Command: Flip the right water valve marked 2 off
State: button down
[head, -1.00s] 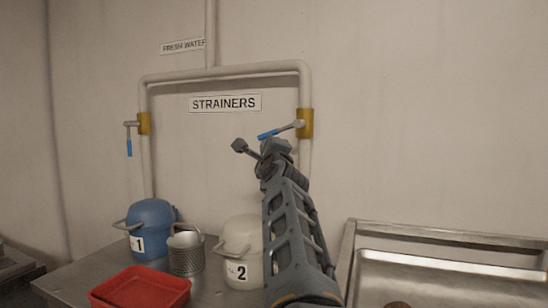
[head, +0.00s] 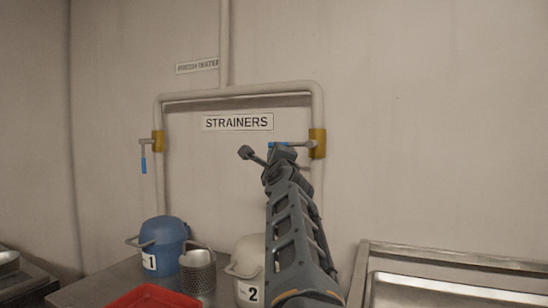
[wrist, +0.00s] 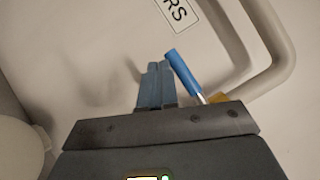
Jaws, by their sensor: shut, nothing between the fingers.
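The right valve has a brass body (head: 318,143) on the right pipe leg, with a metal lever ending in a blue sleeve (head: 271,145). The lever points left, about level, and my gripper partly hides it. In the wrist view, the blue sleeve (wrist: 183,68) is tilted, just right of the fingers. My gripper (head: 282,153) is at the lever in the head view. In the wrist view, my gripper (wrist: 158,68) is shut and empty, close beside the sleeve; I cannot tell whether they touch.
The left valve (head: 157,142) has its blue handle hanging down. A STRAINERS sign (head: 237,122) is between the pipe legs. Below are a blue container marked 1 (head: 165,235), a metal strainer (head: 197,272), a cream container marked 2 (head: 248,252) and a red tray (head: 152,298). A sink (head: 450,258) is at right.

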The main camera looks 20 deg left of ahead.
jog(key=shift+s+p, duration=0.15)
jog(key=shift+p, duration=0.15)
jog(key=p+v, duration=0.7)
jog(key=shift+s+d+p, duration=0.2)
jog(key=shift+s+p, duration=0.05)
jog(key=shift+p, duration=0.1)
jog(key=shift+f, duration=0.15)
